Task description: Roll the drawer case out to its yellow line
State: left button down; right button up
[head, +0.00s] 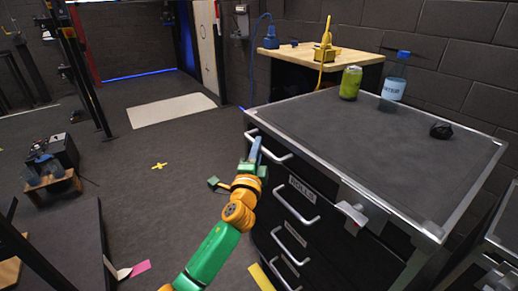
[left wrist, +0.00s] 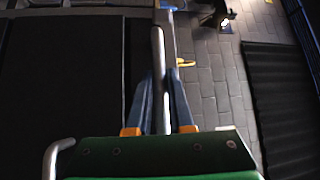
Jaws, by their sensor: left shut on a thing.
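The drawer case (head: 385,150) is a dark cabinet with a grey top, metal edging and several drawers with silver bar handles; one drawer is labelled "ROLLS". It stands upright at the right of the head view. A yellow line (head: 262,278) lies on the floor by the case's lower front, partly hidden. My left gripper (head: 257,150) is at the case's upper left front corner, shut on the top silver handle (head: 275,150). In the left wrist view the blue fingers (left wrist: 160,100) close around a silver bar (left wrist: 158,60). My right gripper is not in view.
A green can (head: 350,83), a bottle (head: 394,82) and a dark lump (head: 440,130) stand on the case. A wooden bench (head: 340,58) is behind it. A low stand (head: 50,180) is at the left. The floor between is mostly clear, with a yellow cross (head: 159,166).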

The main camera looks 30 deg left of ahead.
pick_arm(q)
jog(key=shift+a+r, duration=0.15)
jog(key=shift+r, duration=0.1)
jog(key=c, duration=1.1)
grip_release()
jog(key=shift+o, duration=1.4)
jog(key=shift+s+a, duration=0.15)
jog(key=shift+f, duration=0.15)
